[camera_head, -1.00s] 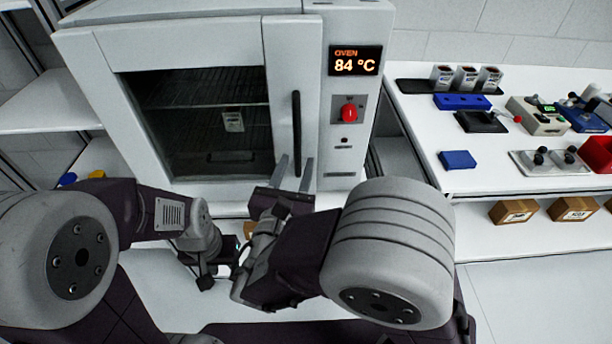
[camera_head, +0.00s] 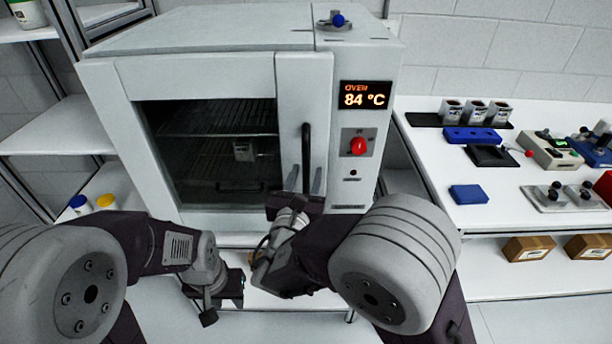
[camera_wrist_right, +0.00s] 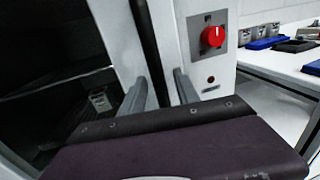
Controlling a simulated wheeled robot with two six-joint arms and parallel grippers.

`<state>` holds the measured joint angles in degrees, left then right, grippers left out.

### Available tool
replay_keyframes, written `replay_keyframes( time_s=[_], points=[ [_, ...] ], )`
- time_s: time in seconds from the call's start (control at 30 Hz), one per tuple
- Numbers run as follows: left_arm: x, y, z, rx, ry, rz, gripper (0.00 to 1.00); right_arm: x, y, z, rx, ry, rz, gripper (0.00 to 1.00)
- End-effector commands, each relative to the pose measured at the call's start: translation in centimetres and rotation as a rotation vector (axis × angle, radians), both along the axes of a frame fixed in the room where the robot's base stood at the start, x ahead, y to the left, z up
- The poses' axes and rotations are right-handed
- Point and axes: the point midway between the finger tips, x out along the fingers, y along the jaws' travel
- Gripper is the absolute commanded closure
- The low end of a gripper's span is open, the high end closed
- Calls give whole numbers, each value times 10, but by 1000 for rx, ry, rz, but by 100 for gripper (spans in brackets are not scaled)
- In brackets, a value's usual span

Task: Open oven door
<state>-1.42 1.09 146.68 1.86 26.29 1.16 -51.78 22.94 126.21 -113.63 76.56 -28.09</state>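The white oven (camera_head: 210,45) has a door (camera_head: 290,115) with a dark window, and the door looks shut. A black vertical handle (camera_head: 306,140) is on the door's right side. My right gripper (camera_head: 306,181) is open, with one finger on each side of the handle's lower part. In the right wrist view the handle (camera_wrist_right: 146,35) runs down between the two spread fingers (camera_wrist_right: 160,88); I cannot tell whether they touch it. My left gripper (camera_head: 218,295) hangs low in front of the oven, away from the door; its fingers are unclear.
A control panel with a red knob (camera_head: 358,146) and an 84 °C display (camera_head: 365,95) is right of the handle. A white bench (camera_head: 440,170) with several devices stands at the right. Shelves (camera_head: 50,128) with small jars are at the left.

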Motion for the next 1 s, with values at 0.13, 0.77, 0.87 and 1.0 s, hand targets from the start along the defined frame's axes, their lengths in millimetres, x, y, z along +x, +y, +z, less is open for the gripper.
replay_keyframes(
  time_s=[0.13, 0.77, 0.87, 1.0],
  points=[
    [0, 0, 0, 0, 0, 0, 64, 0, 0, 0, 0, 0, 0, 87],
    [0, 0, 0, 0, 0, 0, 64, 0, 0, 0, 0, 1, 0, 100],
    [0, 0, 0, 0, 0, 0, 64, 0, 0, 0, 0, 1, 0, 100],
    [0, 0, 0, 0, 0, 0, 64, 0, 0, 0, 0, 1, 0, 100]
  ],
)
